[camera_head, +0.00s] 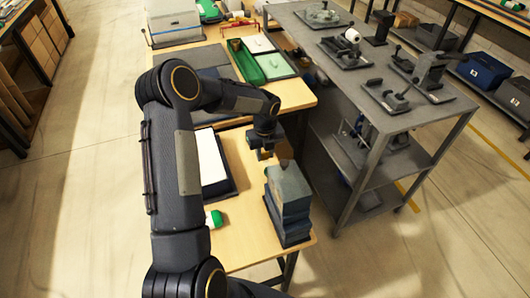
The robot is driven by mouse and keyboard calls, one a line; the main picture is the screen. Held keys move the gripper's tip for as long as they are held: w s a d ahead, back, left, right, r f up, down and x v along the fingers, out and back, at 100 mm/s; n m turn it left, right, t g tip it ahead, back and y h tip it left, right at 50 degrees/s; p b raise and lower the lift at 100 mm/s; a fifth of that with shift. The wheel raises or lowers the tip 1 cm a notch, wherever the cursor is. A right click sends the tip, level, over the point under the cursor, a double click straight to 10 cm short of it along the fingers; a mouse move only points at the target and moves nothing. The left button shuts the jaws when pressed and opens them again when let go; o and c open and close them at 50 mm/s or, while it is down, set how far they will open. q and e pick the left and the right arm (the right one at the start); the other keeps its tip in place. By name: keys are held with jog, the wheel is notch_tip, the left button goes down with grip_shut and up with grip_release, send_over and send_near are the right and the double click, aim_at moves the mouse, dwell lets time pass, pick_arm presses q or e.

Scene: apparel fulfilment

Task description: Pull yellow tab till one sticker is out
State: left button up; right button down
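My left gripper (265,153) hangs pointing down over the wooden table (235,245), near the middle of the view. It is just behind and to the left of a grey-green box-shaped device (288,188) that stands on a dark base at the table's right edge. The gripper looks apart from the device. Its fingertips are small and dark, so I cannot tell how far apart they are. I see no yellow tab and no sticker that I can make out. My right gripper is not in view.
A white sheet on a dark board (211,158) lies left of the gripper. A green-and-white item (214,219) lies near my arm. A green tray (246,62) stands farther back. A grey metal cart (385,125) with several tools stands close on the right. The table's front is clear.

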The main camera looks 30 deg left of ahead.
pick_arm(q)
grip_shut()
jog(key=shift+s+d+f, duration=0.1)
jog(key=shift+s+d, duration=0.1)
jog(key=shift+d, duration=0.05)
jog(key=shift+s+d+r, duration=0.2)
jog(key=shift+s+d, duration=0.2)
jog(key=shift+d, duration=0.1)
jog(key=shift+a, duration=0.1)
jog(key=shift+o, duration=1.6)
grip_release()
jog(key=shift+w+a+f, duration=0.1)
jog(key=shift+w+f, duration=0.05)
jog(key=o, duration=0.4)
notch_tip(320, 180, up, 8)
jog(key=shift+f+b, duration=0.1)
jog(key=shift+b, duration=0.6)
